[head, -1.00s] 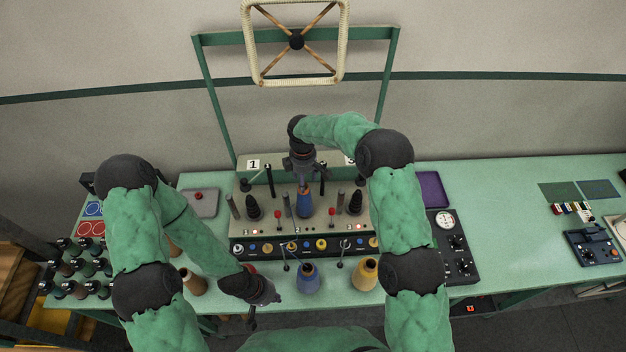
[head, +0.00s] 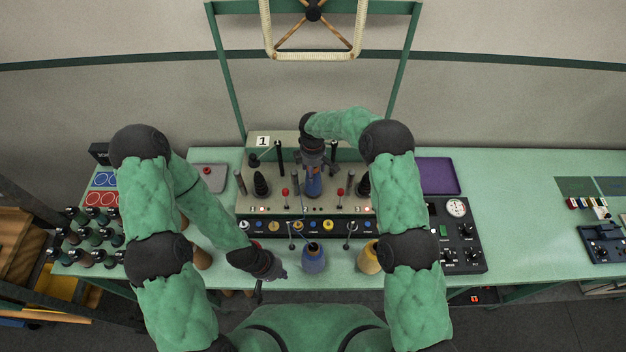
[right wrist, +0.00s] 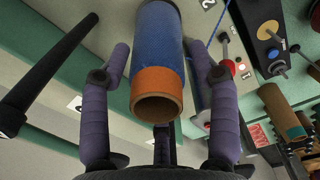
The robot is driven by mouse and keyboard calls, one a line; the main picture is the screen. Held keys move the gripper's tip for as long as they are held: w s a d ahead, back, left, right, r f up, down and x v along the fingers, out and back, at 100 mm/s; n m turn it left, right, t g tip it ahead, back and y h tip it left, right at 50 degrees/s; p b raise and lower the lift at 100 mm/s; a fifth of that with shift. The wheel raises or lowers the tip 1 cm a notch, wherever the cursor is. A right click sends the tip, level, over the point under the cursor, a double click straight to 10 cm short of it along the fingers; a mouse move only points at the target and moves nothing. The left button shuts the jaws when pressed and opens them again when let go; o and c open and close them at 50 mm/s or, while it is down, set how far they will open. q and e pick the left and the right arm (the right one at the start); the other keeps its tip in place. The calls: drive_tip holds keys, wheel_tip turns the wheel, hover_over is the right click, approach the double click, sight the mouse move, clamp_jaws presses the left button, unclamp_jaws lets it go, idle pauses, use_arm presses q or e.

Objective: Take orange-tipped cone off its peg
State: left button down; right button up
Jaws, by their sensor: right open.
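The orange-tipped cone (head: 314,184) is blue and stands upright on the middle of the machine's deck. In the right wrist view its blue body (right wrist: 160,45) and open orange tip (right wrist: 157,92) point toward the camera. Its peg is hidden. My right gripper (head: 314,166) is over the cone from above. Its purple fingers (right wrist: 164,65) are spread on both sides of the cone, with a visible gap on each side. My left gripper (head: 272,277) is low at the table's front edge, away from this cone, and its finger opening is too small to tell.
Black cones (head: 261,184) and thin posts stand beside the blue cone. Another blue cone (head: 314,258) and a yellow cone (head: 369,258) stand in front of the button panel (head: 345,226). A gauge box (head: 456,238) and purple tray (head: 438,176) lie to the right.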

drive_tip(key=shift+w+d+f, duration=0.1)
drive_tip(key=shift+w+f, duration=0.05)
drive_tip(key=shift+f, duration=0.7)
drive_tip(key=shift+r, duration=0.1)
drive_tip(key=shift+c, duration=0.5)
drive_tip(key=c, duration=1)
